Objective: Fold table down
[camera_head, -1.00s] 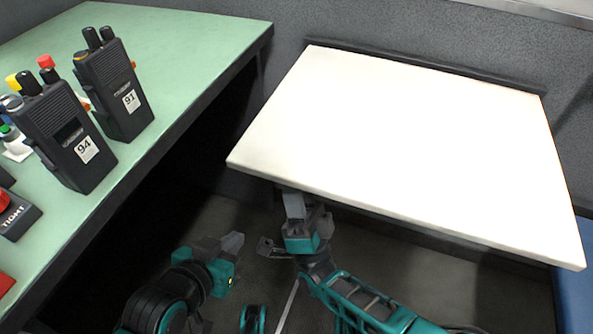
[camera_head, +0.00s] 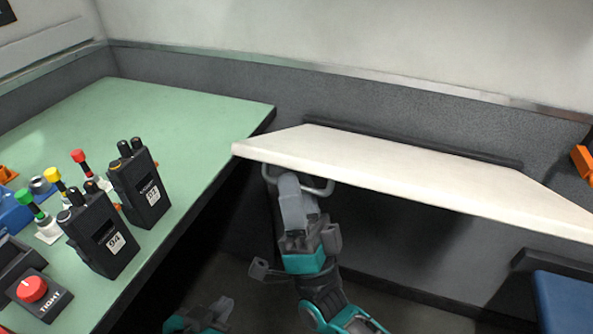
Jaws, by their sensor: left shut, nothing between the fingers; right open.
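The white folding table (camera_head: 400,178) juts out from the grey wall and shows nearly edge-on, with its front edge towards me. A pale metal loop (camera_head: 322,187) shows beneath its front left part. My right gripper (camera_head: 290,190) is open under that part of the table, its fingers pointing up beside the loop. I cannot tell whether they touch the table or the loop. My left gripper (camera_head: 217,308) is shut and empty, low at the bottom edge of the view and well below the table; its arm is mostly cut off.
A green counter (camera_head: 190,120) on the left carries two black radios (camera_head: 100,235), a red TIGHT knob (camera_head: 32,289) and several coloured-top items. A blue seat (camera_head: 570,300) is at the lower right. An orange object (camera_head: 582,163) is on the right. Dark open space lies under the table.

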